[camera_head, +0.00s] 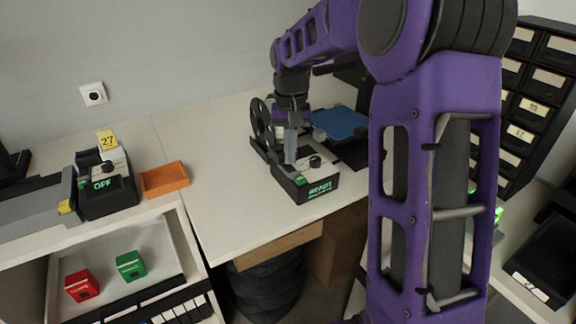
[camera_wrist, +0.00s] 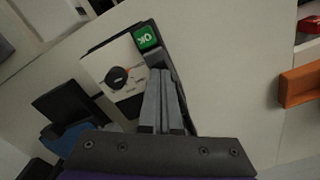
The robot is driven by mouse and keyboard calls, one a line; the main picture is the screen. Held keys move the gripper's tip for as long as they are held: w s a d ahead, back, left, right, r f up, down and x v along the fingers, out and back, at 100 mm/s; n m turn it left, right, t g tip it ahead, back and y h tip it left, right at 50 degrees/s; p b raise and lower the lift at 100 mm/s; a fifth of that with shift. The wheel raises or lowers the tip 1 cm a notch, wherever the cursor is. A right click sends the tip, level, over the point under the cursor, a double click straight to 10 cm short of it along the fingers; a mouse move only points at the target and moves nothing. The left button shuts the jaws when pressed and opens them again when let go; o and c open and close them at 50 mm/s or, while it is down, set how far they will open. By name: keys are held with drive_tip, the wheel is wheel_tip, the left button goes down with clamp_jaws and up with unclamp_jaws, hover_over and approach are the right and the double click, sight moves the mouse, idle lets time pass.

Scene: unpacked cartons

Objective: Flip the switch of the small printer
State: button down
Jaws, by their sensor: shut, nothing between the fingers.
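The small printer (camera_head: 322,185) sits on the white table, with a black body, a pale top and a green lit "READY" text on its front. Its top panel (camera_wrist: 121,77) shows in the wrist view with a round black knob (camera_wrist: 119,75). A green switch marked "OK" (camera_wrist: 147,37) is at the panel's corner; it also shows in the head view (camera_head: 301,180). My gripper (camera_head: 291,160) is shut and empty, pointing down over the printer. In the wrist view its fingertips (camera_wrist: 161,73) appear just short of the green switch; I cannot tell if they touch anything.
A black spool (camera_head: 259,122) and a blue plate (camera_head: 341,122) stand behind. At left are a machine reading "OFF" (camera_head: 108,190) and an orange tray (camera_head: 163,179). Red (camera_head: 81,285) and green (camera_head: 131,265) boxes lie lower. The table left of the printer is clear.

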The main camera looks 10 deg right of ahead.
sight(290, 168)
drive_tip(key=shift+f+b, duration=0.55)
drive_tip(key=shift+f, duration=0.45)
idle(0.6)
wheel_tip(290, 168, up, 7)
drive_tip(key=p, duration=0.6)
drive_tip(key=shift+r, duration=0.1)
idle(0.5)
